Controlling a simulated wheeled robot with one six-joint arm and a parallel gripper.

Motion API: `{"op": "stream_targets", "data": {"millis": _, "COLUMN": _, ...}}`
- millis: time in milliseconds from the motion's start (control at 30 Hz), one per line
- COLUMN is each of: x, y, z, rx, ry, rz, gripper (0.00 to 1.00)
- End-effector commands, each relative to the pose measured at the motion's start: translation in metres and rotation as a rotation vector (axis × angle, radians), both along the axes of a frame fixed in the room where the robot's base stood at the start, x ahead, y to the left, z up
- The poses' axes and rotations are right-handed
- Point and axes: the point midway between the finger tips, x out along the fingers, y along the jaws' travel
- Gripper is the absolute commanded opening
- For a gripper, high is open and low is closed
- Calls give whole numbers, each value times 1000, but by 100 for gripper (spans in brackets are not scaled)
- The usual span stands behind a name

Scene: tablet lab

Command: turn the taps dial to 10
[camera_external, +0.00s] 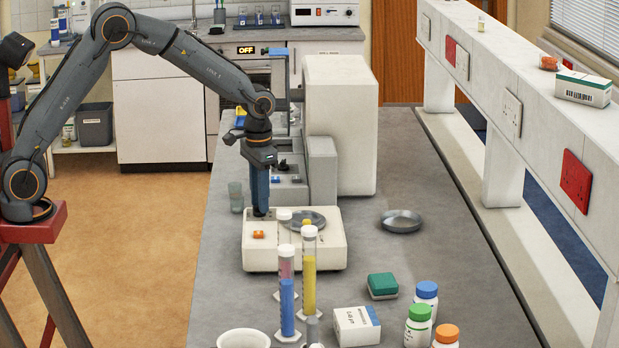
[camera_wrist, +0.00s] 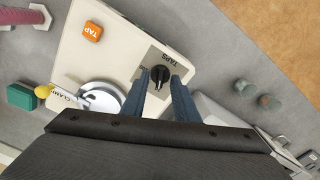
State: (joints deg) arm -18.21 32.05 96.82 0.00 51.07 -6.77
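The taps dial (camera_wrist: 160,74) is a small black knob on a dark square plate marked "TAPS", on top of the white machine (camera_wrist: 120,50). The machine also shows in the external view (camera_external: 290,256), at the middle of the bench. My gripper (camera_wrist: 160,84) points down over the dial. Its two blue fingers stand apart, one on each side of the knob. I cannot tell whether they touch it. In the external view my gripper (camera_external: 261,207) hides most of the dial. The number it points to cannot be read.
An orange TAP button (camera_external: 259,234) and a round grey metal plate (camera_external: 306,222) are on the machine. Tall cylinders with blue (camera_external: 288,305) and yellow (camera_external: 309,275) contents stand in front. A grey dish (camera_external: 401,221) lies right; the bench beyond it is clear.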

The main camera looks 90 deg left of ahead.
Motion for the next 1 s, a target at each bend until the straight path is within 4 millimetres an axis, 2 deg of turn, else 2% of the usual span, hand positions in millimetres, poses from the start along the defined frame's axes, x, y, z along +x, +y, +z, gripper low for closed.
{"op": "stream_targets", "data": {"millis": 133, "x": 0, "y": 0, "z": 3, "rx": 0, "ry": -1, "rz": 0, "gripper": 27}}
{"op": "stream_targets", "data": {"millis": 233, "x": 1, "y": 0, "z": 12, "rx": 1, "ry": -3, "rz": 0, "gripper": 27}}
{"op": "stream_targets", "data": {"millis": 600, "x": 1, "y": 0, "z": 68, "rx": 1, "ry": -3, "rz": 0, "gripper": 27}}
{"op": "stream_targets", "data": {"millis": 767, "x": 0, "y": 0, "z": 77, "rx": 0, "ry": 0, "rz": 0, "gripper": 27}}
{"op": "stream_targets", "data": {"millis": 1000, "x": 0, "y": 0, "z": 78, "rx": 0, "ry": 0, "rz": 0, "gripper": 27}}
